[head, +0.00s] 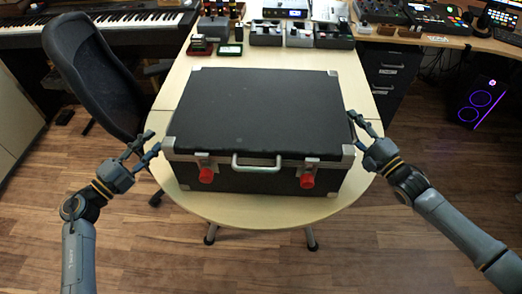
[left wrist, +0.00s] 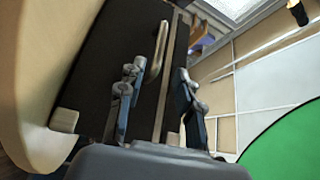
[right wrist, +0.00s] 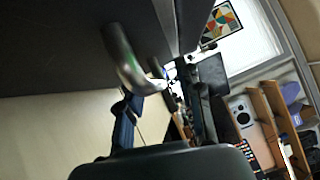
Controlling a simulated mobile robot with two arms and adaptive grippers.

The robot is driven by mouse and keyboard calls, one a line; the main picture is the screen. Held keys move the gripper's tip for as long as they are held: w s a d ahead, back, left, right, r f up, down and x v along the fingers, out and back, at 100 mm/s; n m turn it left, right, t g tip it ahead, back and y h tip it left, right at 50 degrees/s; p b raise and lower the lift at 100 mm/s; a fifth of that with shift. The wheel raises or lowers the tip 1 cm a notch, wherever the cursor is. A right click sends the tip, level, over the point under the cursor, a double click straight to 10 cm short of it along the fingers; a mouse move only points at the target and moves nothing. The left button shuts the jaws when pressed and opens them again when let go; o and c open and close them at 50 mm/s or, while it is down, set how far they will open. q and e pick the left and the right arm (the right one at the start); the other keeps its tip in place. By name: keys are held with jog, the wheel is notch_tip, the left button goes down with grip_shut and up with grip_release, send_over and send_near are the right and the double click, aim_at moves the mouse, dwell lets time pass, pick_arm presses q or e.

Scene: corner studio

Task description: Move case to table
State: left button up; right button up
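The black case (head: 255,110), with metal corners, a front handle and two red latches, lies flat and closed on the pale table (head: 250,212). My left gripper (head: 146,147) is open at the case's left end, near its front corner. The left wrist view shows the case's dark side (left wrist: 105,65) and a metal handle (left wrist: 160,48) beyond the spread fingers. My right gripper (head: 358,130) is open at the right end. In the right wrist view a curved metal handle (right wrist: 122,58) is close to its fingers; contact is unclear.
Small electronic devices (head: 290,33) stand on the table behind the case. A dark office chair (head: 90,70) is at the left, near a keyboard (head: 90,25). A drawer unit (head: 388,72) and a computer tower (head: 481,100) are at the right. Wooden floor is open in front.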

jog(key=shift+s+d, duration=0.15)
jog(key=shift+s, duration=0.05)
pick_arm(q)
jog(key=v, duration=0.5)
pick_arm(e)
jog(key=v, duration=1.1)
jog(key=shift+s+d+f, duration=0.1)
jog(key=shift+s, duration=0.15)
